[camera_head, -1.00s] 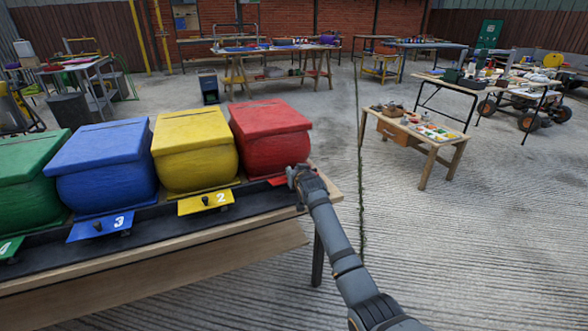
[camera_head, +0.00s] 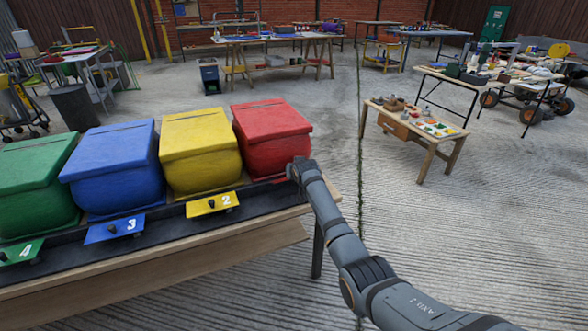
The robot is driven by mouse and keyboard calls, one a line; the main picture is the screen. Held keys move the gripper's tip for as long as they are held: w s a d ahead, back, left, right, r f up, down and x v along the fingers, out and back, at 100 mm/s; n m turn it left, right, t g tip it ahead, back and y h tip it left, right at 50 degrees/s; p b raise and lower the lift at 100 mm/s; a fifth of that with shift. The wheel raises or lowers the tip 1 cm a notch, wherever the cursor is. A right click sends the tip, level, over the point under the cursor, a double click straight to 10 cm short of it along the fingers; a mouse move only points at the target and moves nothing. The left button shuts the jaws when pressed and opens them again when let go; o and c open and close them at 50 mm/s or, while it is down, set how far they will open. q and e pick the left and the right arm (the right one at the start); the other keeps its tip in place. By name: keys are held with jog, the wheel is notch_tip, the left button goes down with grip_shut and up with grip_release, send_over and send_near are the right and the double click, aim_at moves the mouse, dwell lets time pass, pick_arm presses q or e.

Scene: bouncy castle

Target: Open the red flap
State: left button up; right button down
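A red bin (camera_head: 272,136) with a lid stands at the right end of a row of coloured bins on a wooden bench. My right gripper (camera_head: 294,172) is at the bin's lower right front corner, pointing away from the camera. My own wrist hides its fingers, so I cannot tell whether it is open, shut or touching anything. The red flap is not clearly visible; the gripper and wrist cover the area in front of the red bin. My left gripper is out of view.
Yellow flap 2 (camera_head: 213,204), blue flap 3 (camera_head: 114,228) and green flap 4 (camera_head: 20,251), with dark knobs, sit along the black tray (camera_head: 165,220). The wooden bench edge (camera_head: 180,240) runs below. A small wooden table (camera_head: 420,133) stands right, with open floor between.

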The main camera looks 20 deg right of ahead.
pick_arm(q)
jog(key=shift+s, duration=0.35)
pick_arm(e)
jog(key=shift+f, duration=0.15)
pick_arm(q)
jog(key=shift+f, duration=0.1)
pick_arm(e)
jog(key=c, duration=1.8)
grip_release()
jog(key=o, duration=0.5)
jog(key=shift+s+r, duration=0.1)
jog(key=shift+r, duration=0.15)
jog(key=shift+o, duration=0.4)
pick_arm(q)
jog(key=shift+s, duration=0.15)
pick_arm(e)
jog(key=v, duration=1.2)
